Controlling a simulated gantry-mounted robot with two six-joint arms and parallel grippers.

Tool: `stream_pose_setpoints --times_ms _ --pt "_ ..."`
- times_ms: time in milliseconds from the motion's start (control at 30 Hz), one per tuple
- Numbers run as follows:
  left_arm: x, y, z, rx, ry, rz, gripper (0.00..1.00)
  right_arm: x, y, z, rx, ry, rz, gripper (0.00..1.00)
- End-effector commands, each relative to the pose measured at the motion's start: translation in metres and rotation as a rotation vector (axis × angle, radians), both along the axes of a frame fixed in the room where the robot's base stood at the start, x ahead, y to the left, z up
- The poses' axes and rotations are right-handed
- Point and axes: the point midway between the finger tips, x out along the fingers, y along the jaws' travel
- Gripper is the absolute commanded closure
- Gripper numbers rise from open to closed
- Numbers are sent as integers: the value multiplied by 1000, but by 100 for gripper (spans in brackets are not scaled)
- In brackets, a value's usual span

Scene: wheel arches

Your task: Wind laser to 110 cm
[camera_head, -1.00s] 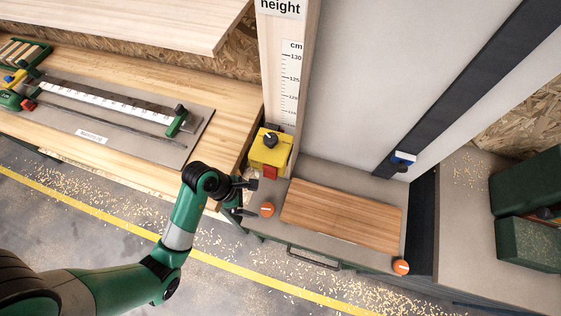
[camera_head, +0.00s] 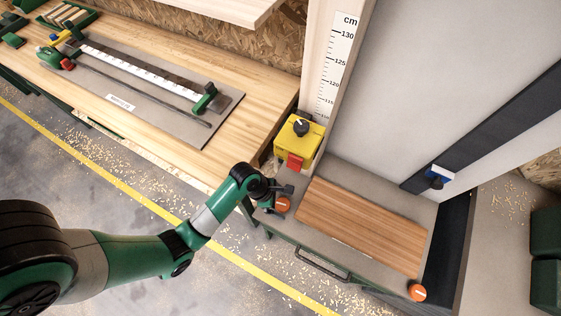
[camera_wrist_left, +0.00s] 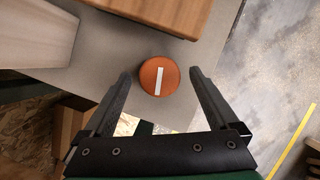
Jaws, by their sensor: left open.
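An orange round knob (camera_head: 283,204) with a white line sits at the near left corner of the grey bench top. My left gripper (camera_head: 277,198) is open at this knob. In the left wrist view the knob (camera_wrist_left: 158,76) lies between the two spread fingertips, with a gap on each side. A second orange knob (camera_head: 417,292) sits at the near right corner. A centimetre scale (camera_head: 338,65) stands upright at the back left; 130, 125 and 120 are legible. A blue and white block (camera_head: 440,172), perhaps the laser, sits on the dark slanted rail (camera_head: 500,132). My right gripper is not seen.
A yellow box (camera_head: 298,142) with a black dial and red part stands behind the gripper. A wooden board (camera_head: 362,226) lies right of the knob. A wooden table (camera_head: 235,145) with a ruler jig is at left. Green boxes (camera_head: 546,240) stand at right.

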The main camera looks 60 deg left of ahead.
Motion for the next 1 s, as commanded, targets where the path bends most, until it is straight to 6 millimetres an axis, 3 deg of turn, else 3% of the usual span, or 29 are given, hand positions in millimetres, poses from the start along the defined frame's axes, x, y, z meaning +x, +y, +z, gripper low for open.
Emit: stream_pose_setpoints --times_ms 167,200,667,1000 --pt "0 0 1 1 -1 0 6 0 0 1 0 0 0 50" --pt "0 0 1 1 -1 0 10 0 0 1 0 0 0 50" --pt "0 0 1 0 0 0 92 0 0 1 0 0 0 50" --pt "0 1 3 -1 0 -43 92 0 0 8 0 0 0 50"
